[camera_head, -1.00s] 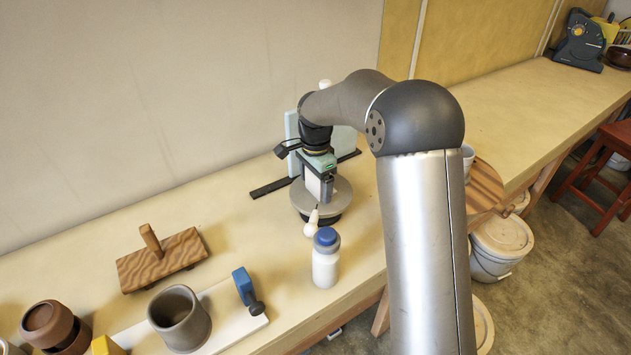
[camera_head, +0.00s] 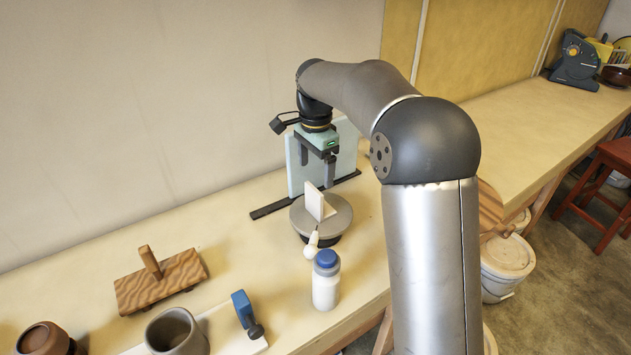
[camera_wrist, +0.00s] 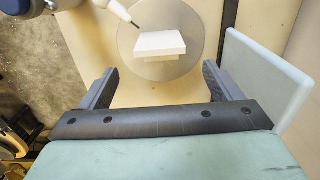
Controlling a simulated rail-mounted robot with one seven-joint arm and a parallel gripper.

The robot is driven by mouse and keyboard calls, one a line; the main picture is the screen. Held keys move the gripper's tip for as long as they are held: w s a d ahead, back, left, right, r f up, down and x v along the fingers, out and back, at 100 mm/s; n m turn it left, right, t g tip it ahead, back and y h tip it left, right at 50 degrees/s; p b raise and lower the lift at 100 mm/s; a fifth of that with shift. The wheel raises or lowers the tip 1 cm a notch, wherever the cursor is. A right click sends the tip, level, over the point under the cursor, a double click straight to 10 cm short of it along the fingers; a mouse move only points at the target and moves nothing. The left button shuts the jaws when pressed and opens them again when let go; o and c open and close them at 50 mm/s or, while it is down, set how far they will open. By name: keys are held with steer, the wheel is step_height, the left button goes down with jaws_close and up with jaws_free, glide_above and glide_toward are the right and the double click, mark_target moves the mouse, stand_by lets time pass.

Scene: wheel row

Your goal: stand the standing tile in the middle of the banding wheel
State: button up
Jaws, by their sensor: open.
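The standing tile (camera_head: 314,202) is a white slab standing upright on the grey banding wheel (camera_head: 338,217), close to its middle. In the wrist view the tile (camera_wrist: 160,44) shows from above on the round wheel head (camera_wrist: 183,68), with a wider and a narrower white part. My gripper (camera_head: 322,177) is open and empty, above and behind the tile. In the wrist view its two fingers (camera_wrist: 158,90) are spread wide, and the tile lies beyond their tips, apart from them.
A white bottle with a blue cap (camera_head: 326,280) stands just in front of the wheel, with a white bulb-ended tool (camera_head: 311,245) between. A pale green upright panel (camera_head: 345,150) stands behind. A wooden block with a handle (camera_head: 160,280) and a grey cup (camera_head: 176,332) are at the left.

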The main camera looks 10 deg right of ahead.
steer(key=shift+r, duration=0.4)
steer(key=shift+s+d, duration=0.1)
steer(key=shift+s, duration=0.15)
steer(key=s+d+f+n, duration=0.2)
steer(key=s+n, duration=0.2)
steer(key=s, duration=0.7)
steer(key=s+d+f+n, duration=0.2)
steer(key=s+f+n, duration=0.1)
steer(key=s, duration=0.8)
steer(key=s+d+f+n, duration=0.2)
steer(key=s+n, duration=0.3)
steer(key=s, duration=0.6)
steer(key=shift+s+d+f+n, duration=0.4)
steer(key=shift+d, duration=0.15)
